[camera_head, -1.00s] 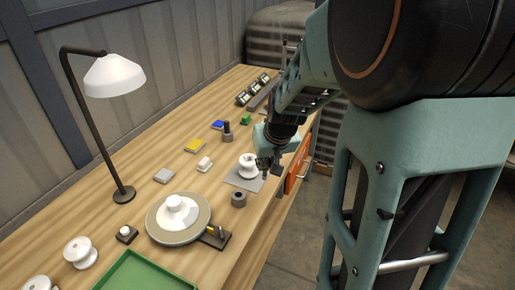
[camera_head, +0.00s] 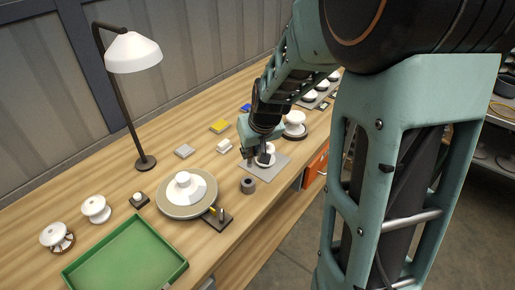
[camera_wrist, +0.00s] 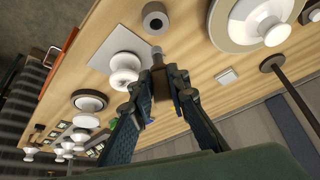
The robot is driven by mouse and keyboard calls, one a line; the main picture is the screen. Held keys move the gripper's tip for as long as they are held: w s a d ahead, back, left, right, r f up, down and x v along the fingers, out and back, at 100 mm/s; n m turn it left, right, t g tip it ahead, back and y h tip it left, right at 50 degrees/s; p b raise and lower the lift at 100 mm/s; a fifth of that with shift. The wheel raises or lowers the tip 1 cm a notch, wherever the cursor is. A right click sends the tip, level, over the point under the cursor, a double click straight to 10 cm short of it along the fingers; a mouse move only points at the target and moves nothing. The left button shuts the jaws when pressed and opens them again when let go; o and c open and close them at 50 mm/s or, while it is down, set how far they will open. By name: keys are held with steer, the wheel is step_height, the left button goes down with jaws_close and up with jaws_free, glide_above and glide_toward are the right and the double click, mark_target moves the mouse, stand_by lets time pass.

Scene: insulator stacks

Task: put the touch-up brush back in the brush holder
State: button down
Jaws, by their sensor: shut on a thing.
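My gripper (camera_wrist: 161,80) is shut on a slim brown and grey piece, the touch-up brush (camera_wrist: 159,76), seen between the fingertips in the wrist view. In the head view, my gripper (camera_head: 257,160) is over the grey mat by the white insulator, and the brush is too small to make out. A short grey cylinder with a dark round opening, which looks like the brush holder (camera_head: 248,186), stands upright on the bench, nearer the front than my gripper. It also shows at the top of the wrist view (camera_wrist: 154,19). The brush is apart from it.
A white insulator (camera_wrist: 124,66) stands on the grey mat (camera_head: 281,171) close to my gripper. A turntable (camera_head: 168,206) bears another insulator left of the holder. A lamp (camera_head: 134,53), green tray (camera_head: 124,255) and small boxes lie farther left and back.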

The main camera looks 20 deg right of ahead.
mark_target(249, 165)
steer(key=shift+a, duration=0.35)
steer(key=shift+f, duration=0.1)
stand_by(0.3)
step_height(249, 165, down, 6)
steer(key=b, duration=0.6)
steer(key=shift+b, duration=0.5)
stand_by(1.6)
stand_by(0.4)
steer(key=shift+f+b, duration=0.35)
steer(key=shift+b, duration=0.1)
steer(key=shift+f+b, duration=1.9)
steer(key=shift+f, duration=0.2)
